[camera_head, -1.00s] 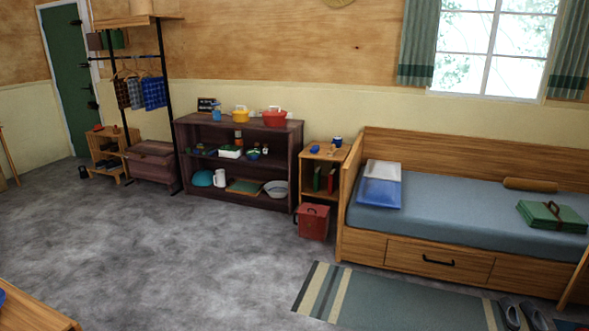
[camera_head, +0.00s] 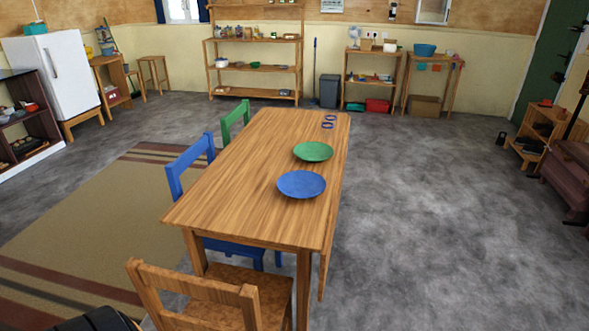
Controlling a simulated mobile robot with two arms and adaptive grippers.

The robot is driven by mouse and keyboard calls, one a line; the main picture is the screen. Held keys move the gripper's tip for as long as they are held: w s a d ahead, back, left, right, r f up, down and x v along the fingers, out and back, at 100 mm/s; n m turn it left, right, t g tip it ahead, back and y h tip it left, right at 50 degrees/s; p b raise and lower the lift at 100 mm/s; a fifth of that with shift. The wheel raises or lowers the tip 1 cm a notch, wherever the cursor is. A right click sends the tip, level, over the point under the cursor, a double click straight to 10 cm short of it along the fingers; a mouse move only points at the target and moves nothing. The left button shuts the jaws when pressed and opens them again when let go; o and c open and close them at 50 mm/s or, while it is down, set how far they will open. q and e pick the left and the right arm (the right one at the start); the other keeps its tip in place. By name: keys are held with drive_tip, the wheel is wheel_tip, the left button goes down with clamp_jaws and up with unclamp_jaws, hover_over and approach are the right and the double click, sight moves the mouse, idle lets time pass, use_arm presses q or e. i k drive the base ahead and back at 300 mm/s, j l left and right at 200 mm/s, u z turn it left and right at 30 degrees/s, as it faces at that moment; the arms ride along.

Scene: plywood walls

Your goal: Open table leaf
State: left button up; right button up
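A wooden table (camera_head: 240,175) stands in the middle of the head view, its long side running away from me. A narrow board, which looks like the table leaf (camera_head: 326,255), hangs down along the table's right side and shows almost edge-on. A blue plate (camera_head: 301,184) and a green plate (camera_head: 313,151) lie on the tabletop near its right edge. Neither of my grippers shows in the view.
A wooden chair (camera_head: 205,290) stands at the near end. The grey floor (camera_head: 430,220) right of the table is clear.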

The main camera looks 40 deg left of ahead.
sight(326, 249)
drive_tip(key=i+l+u, duration=0.2)
drive_tip(key=u, duration=0.15)
drive_tip(key=i+l+u, duration=0.15)
drive_tip(key=l+u, duration=0.2)
drive_tip(key=i+l+u, duration=0.1)
drive_tip(key=l+u, duration=0.6)
drive_tip(key=i+l+u, duration=0.2)
drive_tip(key=i+l, duration=0.4)
drive_tip(key=l, duration=0.15)
